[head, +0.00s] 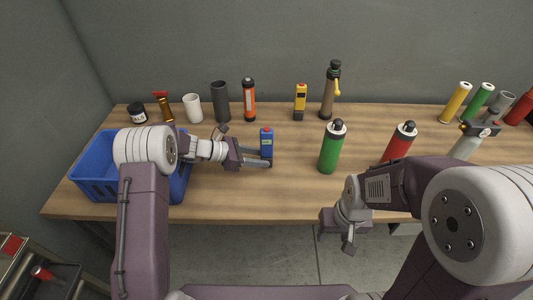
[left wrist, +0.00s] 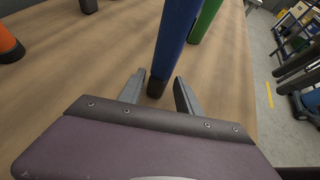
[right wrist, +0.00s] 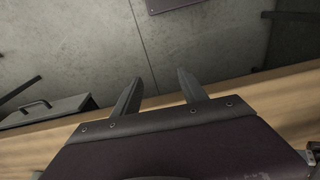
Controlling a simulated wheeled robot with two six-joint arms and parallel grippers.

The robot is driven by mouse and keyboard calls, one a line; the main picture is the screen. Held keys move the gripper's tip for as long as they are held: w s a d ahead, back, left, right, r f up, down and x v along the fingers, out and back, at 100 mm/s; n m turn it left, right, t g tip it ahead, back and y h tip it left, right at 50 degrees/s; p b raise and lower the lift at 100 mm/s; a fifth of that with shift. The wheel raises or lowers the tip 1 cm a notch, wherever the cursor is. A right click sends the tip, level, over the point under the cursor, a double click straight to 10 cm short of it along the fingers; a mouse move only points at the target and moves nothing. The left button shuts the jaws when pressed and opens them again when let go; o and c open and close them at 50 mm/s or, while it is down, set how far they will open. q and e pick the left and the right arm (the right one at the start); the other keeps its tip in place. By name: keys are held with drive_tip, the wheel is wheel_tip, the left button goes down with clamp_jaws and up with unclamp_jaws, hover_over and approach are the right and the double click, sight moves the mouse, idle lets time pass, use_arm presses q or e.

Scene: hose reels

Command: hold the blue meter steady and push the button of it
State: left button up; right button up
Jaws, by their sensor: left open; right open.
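The blue meter (head: 266,144) stands upright on the wooden table, with a red button (head: 267,129) on top and a small screen below it. My left gripper (head: 262,157) is open at the meter's lower part. In the left wrist view the blue meter (left wrist: 175,45) rises just beyond and between the two open fingertips (left wrist: 158,84); I cannot tell whether they touch it. My right gripper (head: 347,243) is open and empty in front of the table's front edge. In the right wrist view its fingers (right wrist: 158,88) have nothing between them.
A blue basket (head: 95,188) stands at the left. A green bottle (head: 330,150) and a red bottle (head: 400,142) stand right of the meter. A yellow meter (head: 300,102), an orange flashlight (head: 249,100) and a dark bottle (head: 329,92) stand behind. The table front below the meter is clear.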

use_arm(q)
drive_tip(key=shift+x, duration=1)
use_arm(e)
drive_tip(key=shift+f, duration=0.3)
use_arm(q)
drive_tip(key=c, duration=0.8)
use_arm(e)
clamp_jaws()
